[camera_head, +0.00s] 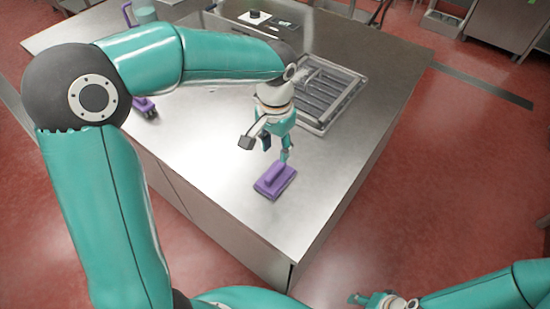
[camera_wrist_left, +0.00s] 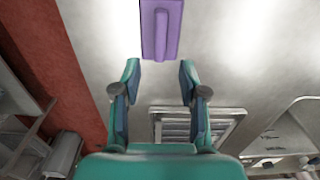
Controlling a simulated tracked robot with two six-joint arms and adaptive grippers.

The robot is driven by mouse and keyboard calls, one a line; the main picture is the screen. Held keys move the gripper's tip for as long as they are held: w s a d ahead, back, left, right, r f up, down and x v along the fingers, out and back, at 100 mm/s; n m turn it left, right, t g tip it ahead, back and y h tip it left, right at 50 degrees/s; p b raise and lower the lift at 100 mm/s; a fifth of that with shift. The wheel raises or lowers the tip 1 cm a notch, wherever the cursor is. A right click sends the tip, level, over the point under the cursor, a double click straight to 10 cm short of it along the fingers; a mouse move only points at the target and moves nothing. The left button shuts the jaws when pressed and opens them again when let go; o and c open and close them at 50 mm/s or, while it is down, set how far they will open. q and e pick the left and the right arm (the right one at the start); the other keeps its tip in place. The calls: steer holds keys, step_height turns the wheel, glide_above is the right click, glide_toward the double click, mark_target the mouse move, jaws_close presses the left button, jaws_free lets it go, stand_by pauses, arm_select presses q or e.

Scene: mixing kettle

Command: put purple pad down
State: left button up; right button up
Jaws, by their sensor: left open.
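The purple pad (camera_head: 275,182), a flat rectangular block with a raised handle, lies on the steel counter near its front corner. It also shows at the top of the left wrist view (camera_wrist_left: 161,30). My left gripper (camera_head: 276,150) is just above and behind the pad, pointing down, with its fingers apart. In the left wrist view my left gripper (camera_wrist_left: 160,75) is open, with nothing between the fingertips, and the pad lies just beyond them. My right gripper (camera_head: 382,300) is low at the bottom edge, away from the counter; its fingers are too small to judge.
The steel counter (camera_head: 225,160) is bare around the pad. A slatted drain tray (camera_head: 325,95) is set into it behind my left gripper. Another purple-based tool (camera_head: 145,106) stands at the left, partly behind my arm. Red floor surrounds the counter.

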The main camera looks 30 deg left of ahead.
arm_select(q)
steer(key=shift+r, duration=1.25)
